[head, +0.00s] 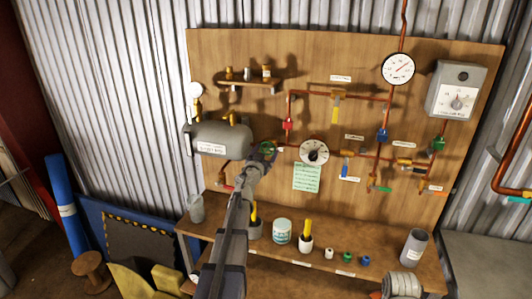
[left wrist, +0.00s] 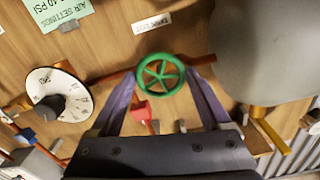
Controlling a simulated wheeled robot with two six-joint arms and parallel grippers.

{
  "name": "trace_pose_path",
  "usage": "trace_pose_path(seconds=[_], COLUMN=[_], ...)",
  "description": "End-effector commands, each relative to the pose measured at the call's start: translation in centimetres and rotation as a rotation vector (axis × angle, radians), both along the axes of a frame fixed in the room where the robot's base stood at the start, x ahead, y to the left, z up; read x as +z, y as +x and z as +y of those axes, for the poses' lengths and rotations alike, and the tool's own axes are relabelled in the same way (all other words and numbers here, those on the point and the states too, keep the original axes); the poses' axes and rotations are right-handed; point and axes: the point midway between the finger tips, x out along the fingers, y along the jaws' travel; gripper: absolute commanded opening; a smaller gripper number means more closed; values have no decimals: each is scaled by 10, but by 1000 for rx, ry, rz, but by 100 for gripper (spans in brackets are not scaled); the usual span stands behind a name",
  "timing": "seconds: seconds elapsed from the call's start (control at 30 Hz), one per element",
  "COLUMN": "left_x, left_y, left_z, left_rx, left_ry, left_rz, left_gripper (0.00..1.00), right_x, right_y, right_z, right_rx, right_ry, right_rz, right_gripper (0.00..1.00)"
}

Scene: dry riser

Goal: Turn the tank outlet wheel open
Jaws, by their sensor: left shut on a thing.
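The green tank outlet wheel (head: 267,146) sits on the copper pipe just right of the grey tank (head: 225,138) in the head view. In the left wrist view the spoked wheel (left wrist: 160,73) faces me below a small label reading "TANK OUT" (left wrist: 152,22). My left gripper (head: 260,158) reaches up to the wheel from below. In the left wrist view its two purple-grey fingers (left wrist: 162,78) stand on either side of the rim and are shut on it. In the head view the arm hides part of the wheel's surroundings. My right gripper is not in view.
A white dial (left wrist: 57,94) is close beside the wheel, over a green note (head: 306,177). A red-handled valve (left wrist: 143,110) is near the fingers. The bench below holds a blue-white can (head: 282,231), cups and small fittings. A pressure gauge (head: 397,68) is higher up.

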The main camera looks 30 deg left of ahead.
Motion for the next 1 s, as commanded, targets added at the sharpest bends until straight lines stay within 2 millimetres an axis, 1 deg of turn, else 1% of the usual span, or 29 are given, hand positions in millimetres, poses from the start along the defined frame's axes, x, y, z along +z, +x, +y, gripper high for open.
trace_pose_path(seconds=[0.3, 0.6, 0.8, 1.0], left_x=[-1, -1, -1, -1], left_y=[-1, -1, -1, -1], left_z=[-2, -2, -2, -3], left_rx=[-1, -2, -2, -2], left_ry=[-290, -535, -655, -729], left_rz=[-70, -127, -156, -174], left_gripper=[26, 26, 26, 25], right_x=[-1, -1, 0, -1], right_y=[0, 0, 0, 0], right_z=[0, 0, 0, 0], right_rx=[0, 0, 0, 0], right_ry=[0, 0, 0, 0], right_rz=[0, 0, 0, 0], right_gripper=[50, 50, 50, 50])
